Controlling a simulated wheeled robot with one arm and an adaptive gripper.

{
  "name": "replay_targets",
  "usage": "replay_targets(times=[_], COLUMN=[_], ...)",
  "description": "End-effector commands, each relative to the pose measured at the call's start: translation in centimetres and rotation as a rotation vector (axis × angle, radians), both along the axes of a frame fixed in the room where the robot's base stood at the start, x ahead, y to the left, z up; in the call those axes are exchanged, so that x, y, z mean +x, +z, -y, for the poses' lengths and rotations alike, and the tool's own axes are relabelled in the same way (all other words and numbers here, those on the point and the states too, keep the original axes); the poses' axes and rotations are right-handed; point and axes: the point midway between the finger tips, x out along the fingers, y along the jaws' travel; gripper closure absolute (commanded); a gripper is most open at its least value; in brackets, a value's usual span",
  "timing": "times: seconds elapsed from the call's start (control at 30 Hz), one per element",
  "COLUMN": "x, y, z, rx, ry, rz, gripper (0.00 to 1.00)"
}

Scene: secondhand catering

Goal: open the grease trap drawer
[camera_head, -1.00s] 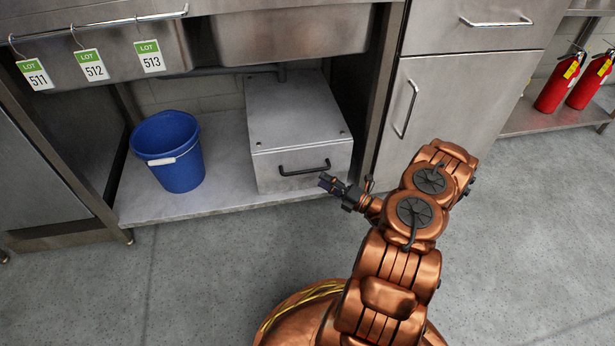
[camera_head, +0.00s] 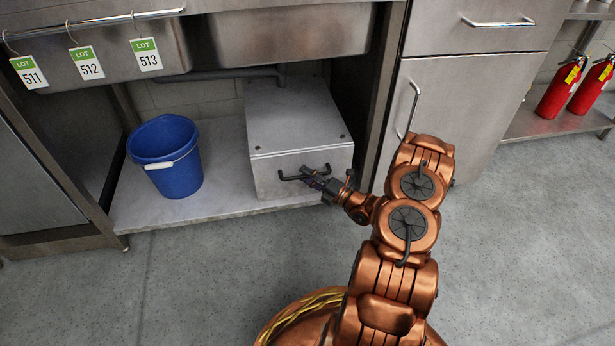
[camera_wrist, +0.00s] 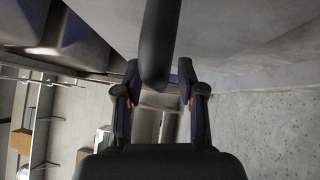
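The grease trap is a grey metal box (camera_head: 290,115) on the low shelf under the sinks. Its front drawer face (camera_head: 268,180) carries a dark bar handle (camera_head: 287,178) and looks closed. My gripper (camera_head: 311,174) is at the right part of this handle, in front of the face. In the wrist view the dark handle bar (camera_wrist: 160,35) runs down between the two fingers of my gripper (camera_wrist: 159,70). The fingers are spread, one on each side of the bar, and do not look clamped on it. My gripper hides the handle's right end in the head view.
A blue bucket (camera_head: 170,165) stands on the shelf (camera_head: 225,203) left of the box. A steel cabinet door (camera_head: 455,105) with a vertical handle is close on the right. Fire extinguishers (camera_head: 557,92) stand far right. The floor in front is clear.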

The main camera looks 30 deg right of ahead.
Motion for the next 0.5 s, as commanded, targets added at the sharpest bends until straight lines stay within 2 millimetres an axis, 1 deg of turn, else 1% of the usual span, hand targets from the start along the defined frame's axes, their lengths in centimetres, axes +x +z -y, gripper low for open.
replay_targets(times=[0.07,0.43,0.5], x=[-0.01,-0.02,-0.02], y=[0.01,0.00,0.00], z=[-0.01,-0.02,-0.02], rx=[0.000,0.000,0.000], ry=[0.000,0.001,0.001], rz=[0.000,0.000,0.000], gripper=[0.62,1.00,1.00])
